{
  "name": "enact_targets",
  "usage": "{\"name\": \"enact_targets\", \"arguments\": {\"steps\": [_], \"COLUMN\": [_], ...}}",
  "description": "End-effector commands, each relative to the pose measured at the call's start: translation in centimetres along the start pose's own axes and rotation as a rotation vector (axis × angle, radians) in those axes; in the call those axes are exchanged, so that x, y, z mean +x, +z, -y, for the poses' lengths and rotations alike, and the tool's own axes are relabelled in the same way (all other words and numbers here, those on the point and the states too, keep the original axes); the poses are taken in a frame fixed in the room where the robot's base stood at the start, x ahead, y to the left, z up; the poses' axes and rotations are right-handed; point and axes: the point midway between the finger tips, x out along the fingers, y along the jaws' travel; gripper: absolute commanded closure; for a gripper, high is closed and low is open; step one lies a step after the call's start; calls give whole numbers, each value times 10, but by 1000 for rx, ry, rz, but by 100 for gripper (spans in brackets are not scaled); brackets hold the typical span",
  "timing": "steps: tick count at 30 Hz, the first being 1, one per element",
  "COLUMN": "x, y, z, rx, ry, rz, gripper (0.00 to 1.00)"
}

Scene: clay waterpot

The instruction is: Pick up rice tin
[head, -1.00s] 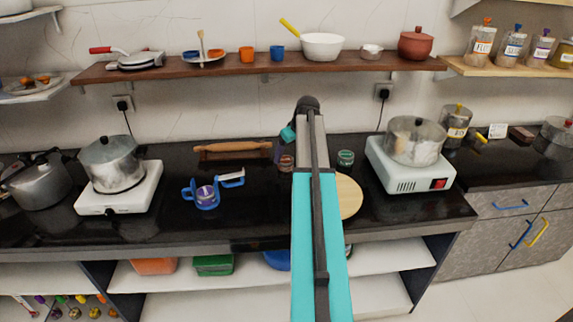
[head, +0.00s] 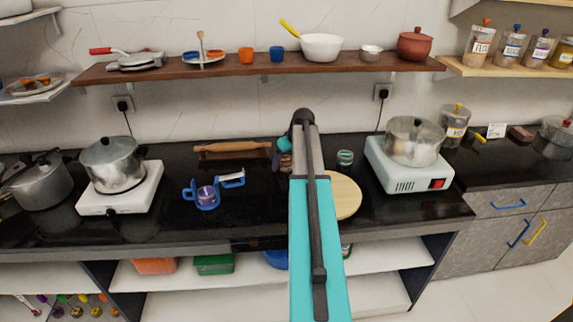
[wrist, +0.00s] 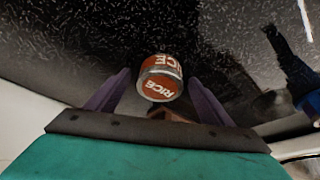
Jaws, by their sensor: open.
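The rice tin (wrist: 160,80) is a small round tin with an orange-red label reading RICE, in the middle of the wrist view. In the head view the rice tin (head: 285,163) stands on the black counter, mostly hidden by my arm and gripper. My gripper (wrist: 158,74) is open, with one purple finger on each side of the tin. I cannot tell whether either finger touches it. In the head view my gripper (head: 277,158) is small and partly hidden at the tin.
A rolling pin (head: 232,149) lies behind to the left, and a blue press (head: 207,194) stands front left. A small green-labelled tin (head: 345,158) and a round wooden board (head: 346,196) are to the right. A white stove (head: 405,177) with a pot (head: 414,143) stands farther right. A shelf (head: 240,67) hangs above.

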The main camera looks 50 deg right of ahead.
Motion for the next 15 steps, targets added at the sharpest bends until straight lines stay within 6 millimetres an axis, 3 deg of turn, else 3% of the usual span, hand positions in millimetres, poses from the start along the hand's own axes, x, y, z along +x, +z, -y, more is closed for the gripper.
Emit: {"name": "enact_targets", "arguments": {"steps": [5, 12, 15], "x": [0, 0, 0], "y": [0, 0, -1], "z": [0, 0, 0], "rx": [0, 0, -1], "ry": [0, 0, 0], "rz": [0, 0, -1], "gripper": [26, 66, 77]}}
